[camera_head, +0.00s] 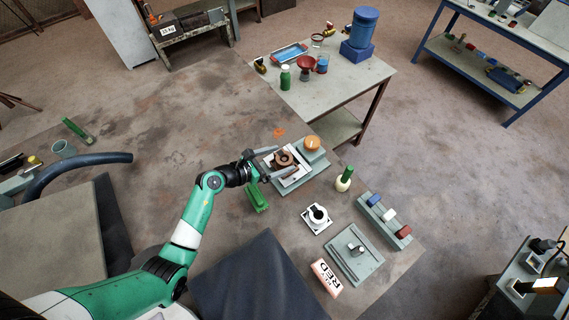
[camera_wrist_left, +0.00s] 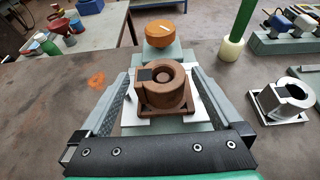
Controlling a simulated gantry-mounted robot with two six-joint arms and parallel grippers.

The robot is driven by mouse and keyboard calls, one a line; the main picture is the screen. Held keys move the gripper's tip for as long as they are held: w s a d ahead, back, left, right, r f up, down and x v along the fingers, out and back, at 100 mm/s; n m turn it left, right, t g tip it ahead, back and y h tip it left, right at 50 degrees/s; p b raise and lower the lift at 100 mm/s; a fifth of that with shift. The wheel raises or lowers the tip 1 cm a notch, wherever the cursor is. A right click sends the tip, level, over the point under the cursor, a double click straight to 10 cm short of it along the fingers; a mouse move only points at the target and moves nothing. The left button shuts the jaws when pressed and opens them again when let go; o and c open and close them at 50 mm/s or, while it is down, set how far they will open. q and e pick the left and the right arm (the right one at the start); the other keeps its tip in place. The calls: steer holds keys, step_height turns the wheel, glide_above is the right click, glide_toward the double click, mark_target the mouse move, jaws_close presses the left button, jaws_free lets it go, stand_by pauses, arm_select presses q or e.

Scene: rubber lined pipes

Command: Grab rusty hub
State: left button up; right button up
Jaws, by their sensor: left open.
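The rusty hub (camera_head: 284,158) is a brown ring-shaped part with a dark square patch and a central bore. It sits upright on a white plate on a grey-green block; in the left wrist view the hub (camera_wrist_left: 165,87) is centred. My left gripper (camera_head: 281,162) is open, with one finger on each side of the hub. In the left wrist view a gap shows between the hub and each finger. A silver hub (camera_wrist_left: 287,97) of similar shape stands on its own white plate to the right. My right gripper is not in view.
An orange round part (camera_head: 312,143) on a grey block stands just behind the rusty hub. A green brush (camera_head: 257,197) lies beside my gripper. A green-handled tool (camera_head: 345,178) stands to the right. The tabletop left of the gripper is mostly clear.

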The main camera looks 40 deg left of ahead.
arm_select(q)
steer(key=shift+x, duration=1.1)
jaws_close()
